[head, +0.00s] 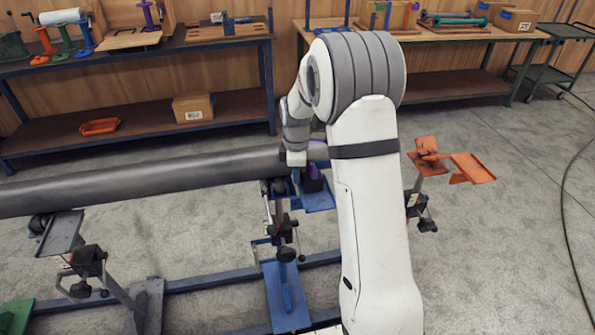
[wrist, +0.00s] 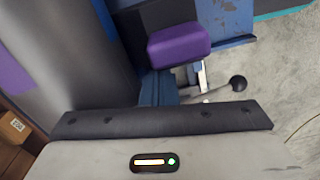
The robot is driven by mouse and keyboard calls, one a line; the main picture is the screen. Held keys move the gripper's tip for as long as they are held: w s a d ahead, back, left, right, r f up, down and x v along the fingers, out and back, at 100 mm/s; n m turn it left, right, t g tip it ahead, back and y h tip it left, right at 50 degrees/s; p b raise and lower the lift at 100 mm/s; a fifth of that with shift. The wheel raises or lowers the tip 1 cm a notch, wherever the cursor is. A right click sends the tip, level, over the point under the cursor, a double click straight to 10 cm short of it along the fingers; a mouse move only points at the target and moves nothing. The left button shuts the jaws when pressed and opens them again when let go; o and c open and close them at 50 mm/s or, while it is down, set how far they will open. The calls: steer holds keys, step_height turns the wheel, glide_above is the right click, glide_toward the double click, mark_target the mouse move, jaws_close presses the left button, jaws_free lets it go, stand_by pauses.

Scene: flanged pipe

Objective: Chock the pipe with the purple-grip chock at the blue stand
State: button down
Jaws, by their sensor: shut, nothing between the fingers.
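The grey pipe (head: 150,181) lies across the blue stand (head: 286,292) and fills the left of the wrist view (wrist: 75,50). The chock's purple grip (wrist: 180,45) shows in the wrist view on a dark body, over the stand's blue plate (wrist: 225,20). The chock (head: 313,183) sits beside the pipe on the blue plate in the head view, partly behind my arm. I cannot tell whether it touches the pipe. My gripper (head: 296,158) is shut and empty, close to the pipe and chock; its dark edge (wrist: 160,121) crosses the wrist view below the purple grip.
An orange stand (head: 432,160) is to the right of my arm. A grey stand (head: 62,235) is under the pipe at left. Workbenches with tools and boxes line the back wall. A cable (head: 566,210) lies on the open floor at right.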

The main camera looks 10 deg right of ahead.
steer(key=shift+s+d+b, duration=0.2)
steer(key=shift+d+b, duration=0.1)
steer(key=shift+d, duration=0.6)
